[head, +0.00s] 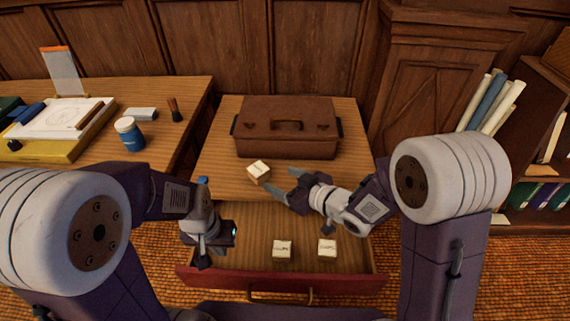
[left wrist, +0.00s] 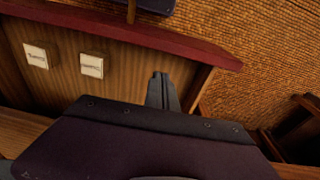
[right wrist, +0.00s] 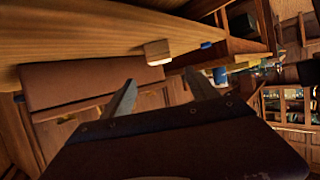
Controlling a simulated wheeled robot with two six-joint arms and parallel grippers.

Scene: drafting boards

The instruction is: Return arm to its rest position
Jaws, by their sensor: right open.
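My right gripper (head: 284,187) is open and empty above the front of the wooden desk. Its parted fingers also show in the right wrist view (right wrist: 160,95). A small block with a white top (head: 258,171) rests on the desktop just left of its fingertips, apart from them; the block also shows in the right wrist view (right wrist: 158,52). My left gripper (head: 203,262) points down over the left side of the open drawer. In the left wrist view its fingers (left wrist: 162,78) are together with nothing visible between them.
The red-fronted drawer (head: 215,279) is pulled out below the desk (head: 215,170). Two labelled blocks (head: 282,249) (head: 327,248) lie in it. A brown case (head: 287,141) stands at the back of the desk. A side table at left holds a blue jar (head: 130,134). A bookcase stands right.

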